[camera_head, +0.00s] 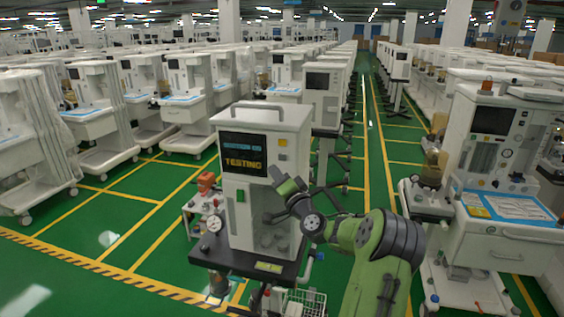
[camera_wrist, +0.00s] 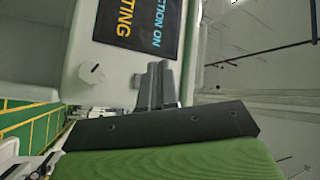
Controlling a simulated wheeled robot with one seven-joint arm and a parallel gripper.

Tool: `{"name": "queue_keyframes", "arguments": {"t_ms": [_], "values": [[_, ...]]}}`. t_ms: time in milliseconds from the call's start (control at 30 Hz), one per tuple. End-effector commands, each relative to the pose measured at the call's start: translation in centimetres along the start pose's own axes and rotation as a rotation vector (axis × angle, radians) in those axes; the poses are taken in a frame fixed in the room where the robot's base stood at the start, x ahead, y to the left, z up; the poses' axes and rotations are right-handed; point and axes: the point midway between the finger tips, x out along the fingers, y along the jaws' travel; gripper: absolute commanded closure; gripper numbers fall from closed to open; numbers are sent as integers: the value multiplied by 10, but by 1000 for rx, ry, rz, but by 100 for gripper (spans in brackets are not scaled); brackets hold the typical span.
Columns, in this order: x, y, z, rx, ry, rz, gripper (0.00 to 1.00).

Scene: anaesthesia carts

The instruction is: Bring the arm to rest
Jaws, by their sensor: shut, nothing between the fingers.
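My green arm (camera_head: 385,245) reaches up from the bottom right of the head view. My gripper (camera_head: 275,172) is at the front of a white cart (camera_head: 290,130), just below and right of its dark screen (camera_head: 243,153), which reads "TESTING". In the wrist view my gripper (camera_wrist: 158,72) shows with its dark fingers together and nothing between them. I cannot tell whether the fingers touch the cart.
A small trolley with an orange item (camera_head: 206,181) stands left. Another cart (camera_head: 490,170) stands close on the right. Green aisle floor (camera_head: 130,215) is open at left.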

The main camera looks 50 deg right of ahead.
Motion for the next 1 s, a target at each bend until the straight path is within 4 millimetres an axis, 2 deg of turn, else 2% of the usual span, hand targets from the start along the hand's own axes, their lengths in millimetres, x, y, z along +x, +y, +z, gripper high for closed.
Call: {"name": "queue_keyframes", "arguments": {"t_ms": [667, 733, 767, 867, 933, 1000], "values": [[0, -1, -1, 0, -1, 0, 100], [2, -5, 6, -9, -20, -1, 100], [4, -10, 13, -20, -43, -2, 100], [11, -41, 62, -101, -196, -3, 100], [8, -71, 113, -197, -358, 4, 100], [-6, -100, 163, -309, -526, 18, 100]]}}
